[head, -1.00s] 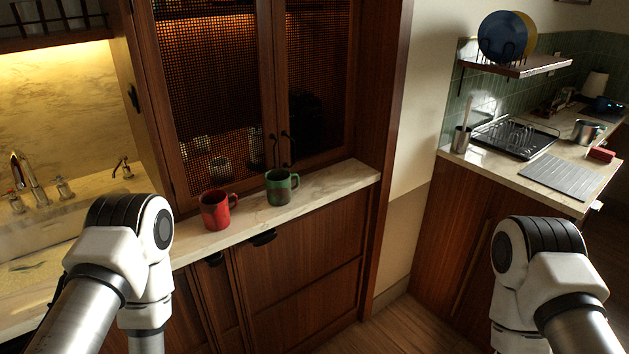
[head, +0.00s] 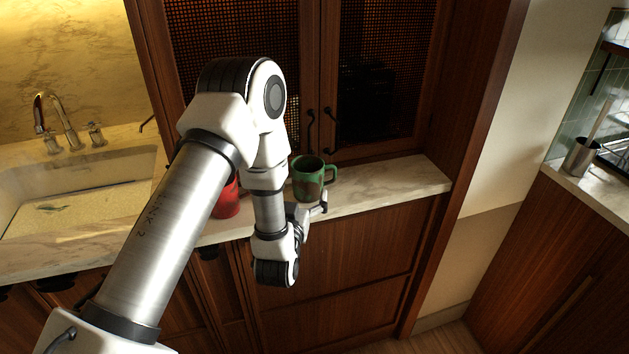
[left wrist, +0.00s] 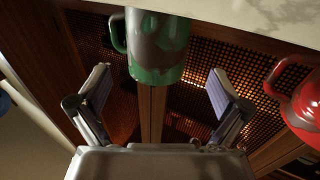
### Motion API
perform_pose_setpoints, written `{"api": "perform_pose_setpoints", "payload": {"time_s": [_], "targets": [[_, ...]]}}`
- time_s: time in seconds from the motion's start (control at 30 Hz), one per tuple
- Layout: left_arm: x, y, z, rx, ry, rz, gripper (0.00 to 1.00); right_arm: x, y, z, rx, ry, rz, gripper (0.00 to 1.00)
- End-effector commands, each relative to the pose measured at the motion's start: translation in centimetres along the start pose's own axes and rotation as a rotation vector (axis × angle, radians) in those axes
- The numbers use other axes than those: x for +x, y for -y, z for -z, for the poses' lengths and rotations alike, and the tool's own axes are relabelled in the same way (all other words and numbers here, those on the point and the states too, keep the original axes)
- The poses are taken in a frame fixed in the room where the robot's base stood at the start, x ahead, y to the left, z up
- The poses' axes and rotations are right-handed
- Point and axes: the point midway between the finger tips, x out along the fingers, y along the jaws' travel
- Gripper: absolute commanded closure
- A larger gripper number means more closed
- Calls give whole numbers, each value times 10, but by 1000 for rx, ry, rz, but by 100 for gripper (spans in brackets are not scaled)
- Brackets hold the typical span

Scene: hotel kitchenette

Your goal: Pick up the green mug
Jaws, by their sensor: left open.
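The green mug (head: 308,180) stands upright on the marble counter, its handle to the right in the head view. In the left wrist view, which is upside down, the green mug (left wrist: 157,48) lies ahead, centred between the fingers. My left gripper (head: 318,210) is at the counter's front edge, close before the mug; part of it is hidden by my wrist. In the left wrist view my left gripper (left wrist: 159,78) has its fingers spread wide, with nothing held. I cannot tell whether the fingertips reach beside the mug. My right gripper is out of view.
A red mug (head: 228,198) stands left of the green one, mostly hidden behind my left arm; the red mug (left wrist: 300,105) shows at right in the left wrist view. Cabinet doors with handles rise behind the counter (head: 400,185). The counter right of the green mug is clear.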

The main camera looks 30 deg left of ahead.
Motion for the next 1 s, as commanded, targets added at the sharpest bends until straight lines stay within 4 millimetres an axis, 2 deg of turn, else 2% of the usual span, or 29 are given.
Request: {"api": "perform_pose_setpoints", "payload": {"time_s": [0.2,0.3,0.4,0.57,0.77,1.0], "targets": [[34,-2,10,1,-2,0,0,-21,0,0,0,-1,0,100],[51,-2,7,1,0,0,0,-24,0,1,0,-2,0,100],[58,-2,5,2,2,-1,0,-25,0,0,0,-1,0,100],[58,-2,4,2,2,-1,0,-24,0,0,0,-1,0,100],[58,-2,4,2,2,-1,67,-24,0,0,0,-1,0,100],[58,-2,4,2,1,-2,68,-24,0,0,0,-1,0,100]]}}
